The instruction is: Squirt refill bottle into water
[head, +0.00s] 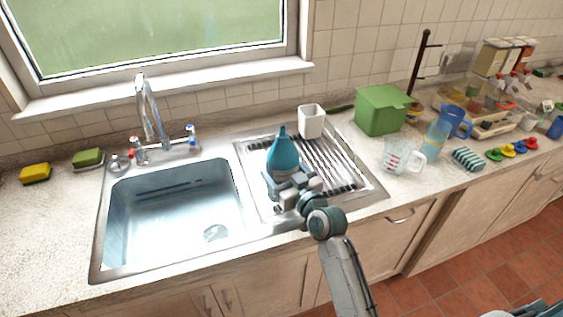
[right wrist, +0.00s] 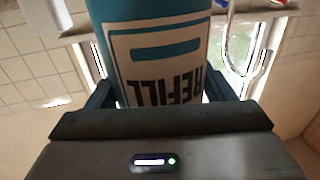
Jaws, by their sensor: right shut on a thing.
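My right gripper (head: 288,183) is shut on a teal refill bottle (head: 283,152) with a narrow pointed top. The bottle is roughly upright over the left part of the drainboard, to the right of the sink basin. In the right wrist view the bottle (right wrist: 185,48) stands between the two fingers (right wrist: 165,98), its white label reading REFILL upside down. The sink basin (head: 130,195) has a bluish inside with a drain near its front right; I cannot tell the water level. My left gripper is not in view.
A chrome faucet (head: 150,112) stands behind the basin. A white cup (head: 311,122) stands behind the drainboard (head: 345,170), with a green box (head: 382,110) and a measuring jug (head: 398,158) to the right. Sponges (head: 88,158) lie left of the faucet. The space above the basin is clear.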

